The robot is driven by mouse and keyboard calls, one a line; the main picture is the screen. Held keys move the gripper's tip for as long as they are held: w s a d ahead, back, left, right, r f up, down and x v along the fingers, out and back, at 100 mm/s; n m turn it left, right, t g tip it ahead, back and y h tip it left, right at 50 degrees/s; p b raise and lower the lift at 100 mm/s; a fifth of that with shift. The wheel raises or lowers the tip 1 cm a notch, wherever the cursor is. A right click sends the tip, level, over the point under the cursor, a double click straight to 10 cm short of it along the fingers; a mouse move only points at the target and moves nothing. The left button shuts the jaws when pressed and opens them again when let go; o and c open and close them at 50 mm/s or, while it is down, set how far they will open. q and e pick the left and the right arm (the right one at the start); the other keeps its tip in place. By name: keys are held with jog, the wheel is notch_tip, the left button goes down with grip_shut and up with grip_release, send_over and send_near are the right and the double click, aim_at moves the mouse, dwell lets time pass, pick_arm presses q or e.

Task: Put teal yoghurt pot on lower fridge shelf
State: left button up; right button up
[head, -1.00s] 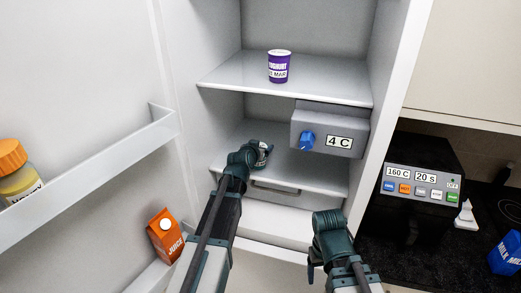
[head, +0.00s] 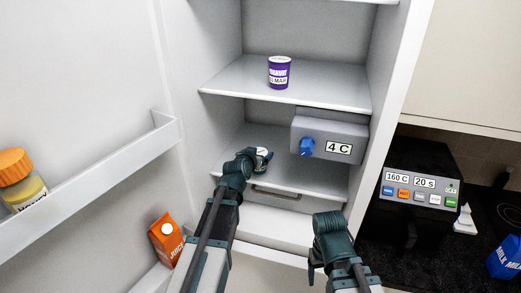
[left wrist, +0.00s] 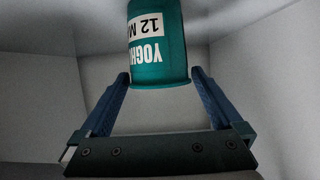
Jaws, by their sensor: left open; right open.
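The teal yoghurt pot (left wrist: 158,45) shows in the left wrist view, its label upside down in that picture. Its near end lies between the tips of my left gripper (left wrist: 160,78), which is open with a narrow gap on each side. In the head view my left gripper (head: 261,158) reaches into the fridge just above the lower shelf (head: 310,178). There the pot is mostly hidden by the gripper; only a small pale part shows. My right gripper (head: 317,268) is open and empty in front of the fridge.
A purple yoghurt pot (head: 279,73) stands on the upper shelf (head: 330,92). A grey control box (head: 325,128) with a blue knob hangs beneath it at the right. The open door (head: 80,80) holds a juice carton (head: 166,238) and a jar (head: 22,180). The lower shelf's right part is clear.

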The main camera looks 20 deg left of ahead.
pick_arm(q)
jog(key=p+v, duration=0.2)
jog(key=v, duration=0.6)
jog(key=shift+w, duration=0.1)
jog(key=b+x, duration=0.4)
jog(key=x, duration=0.8)
jog(key=shift+f, duration=0.2)
